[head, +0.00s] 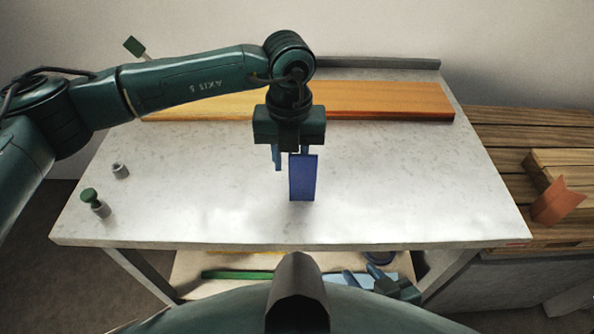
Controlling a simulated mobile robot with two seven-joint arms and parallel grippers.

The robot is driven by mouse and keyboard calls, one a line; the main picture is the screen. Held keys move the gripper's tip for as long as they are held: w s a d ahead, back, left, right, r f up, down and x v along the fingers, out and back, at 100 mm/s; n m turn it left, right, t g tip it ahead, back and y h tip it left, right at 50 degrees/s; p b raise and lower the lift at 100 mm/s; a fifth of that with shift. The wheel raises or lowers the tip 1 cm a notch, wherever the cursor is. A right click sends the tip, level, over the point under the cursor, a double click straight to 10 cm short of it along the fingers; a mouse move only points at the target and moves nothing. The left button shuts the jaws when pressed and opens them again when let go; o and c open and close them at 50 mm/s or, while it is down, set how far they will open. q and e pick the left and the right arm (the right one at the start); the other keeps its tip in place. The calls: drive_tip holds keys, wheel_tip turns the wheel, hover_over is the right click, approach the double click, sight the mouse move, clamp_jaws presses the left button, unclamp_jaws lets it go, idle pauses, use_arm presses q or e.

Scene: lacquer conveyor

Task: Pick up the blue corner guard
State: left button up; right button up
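The blue corner guard (303,178) stands upright on the pale tabletop (400,185), near its middle. My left gripper (291,157) points down from above at its upper end. Its fingers are apart. The left finger is beside the guard with a small gap, and the right finger is partly hidden behind the guard's top. I cannot tell whether that finger touches it. My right gripper (363,277) is low at the front, below the table's front edge, with its light blue fingers spread and no object seen between them.
A long orange-brown board (390,99) lies along the back. Green-topped (90,197) and grey (121,171) knobs are at the left. An orange corner piece (557,203) is on wooden planks (530,135) at right. A green strip (240,274) lies on the lower shelf.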

use_arm(q)
wheel_tip(320, 180, down, 2)
drive_tip(key=shift+c, duration=0.5)
clamp_jaws()
